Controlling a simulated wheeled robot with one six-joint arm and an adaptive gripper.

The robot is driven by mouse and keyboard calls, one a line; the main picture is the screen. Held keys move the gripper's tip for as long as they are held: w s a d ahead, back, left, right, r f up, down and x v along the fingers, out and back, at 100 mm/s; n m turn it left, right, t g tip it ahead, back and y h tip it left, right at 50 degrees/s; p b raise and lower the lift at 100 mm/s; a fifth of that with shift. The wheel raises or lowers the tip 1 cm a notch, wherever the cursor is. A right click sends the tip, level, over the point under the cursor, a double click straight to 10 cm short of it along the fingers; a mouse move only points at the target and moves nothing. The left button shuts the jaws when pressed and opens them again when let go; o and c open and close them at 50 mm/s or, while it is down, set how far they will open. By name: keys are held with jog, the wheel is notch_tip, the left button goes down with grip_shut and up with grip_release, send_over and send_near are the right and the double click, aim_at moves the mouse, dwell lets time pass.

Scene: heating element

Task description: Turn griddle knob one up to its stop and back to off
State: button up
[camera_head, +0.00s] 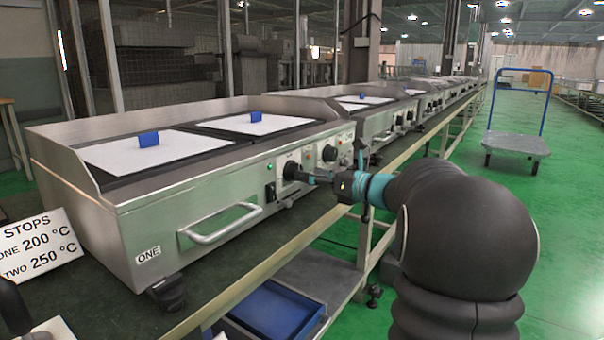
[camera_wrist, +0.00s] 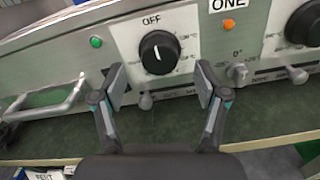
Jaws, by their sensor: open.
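A round black knob (camera_wrist: 160,52) sits on a pale dial plate with OFF printed above it. Its white pointer line stands nearly upright, toward OFF. In the head view the knob (camera_head: 291,171) is on the front of the nearest griddle (camera_head: 200,195), which is labelled ONE. My gripper (camera_wrist: 161,84) is open and empty. In the wrist view its two fingers stand apart, left and right of the knob and lower in the picture; I see no contact. In the head view my gripper (camera_head: 315,178) is close to the knob, partly hiding the panel.
A second black knob (camera_wrist: 304,24) is to the right. A front handle (camera_head: 222,225) is at left. A green lamp (camera_wrist: 96,42) and an orange lamp (camera_wrist: 229,25) flank the knob. A sign (camera_head: 38,245) reads STOPS, ONE 200 °C, TWO 250 °C.

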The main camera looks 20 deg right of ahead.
jog(key=v, duration=0.8)
dwell(0.4)
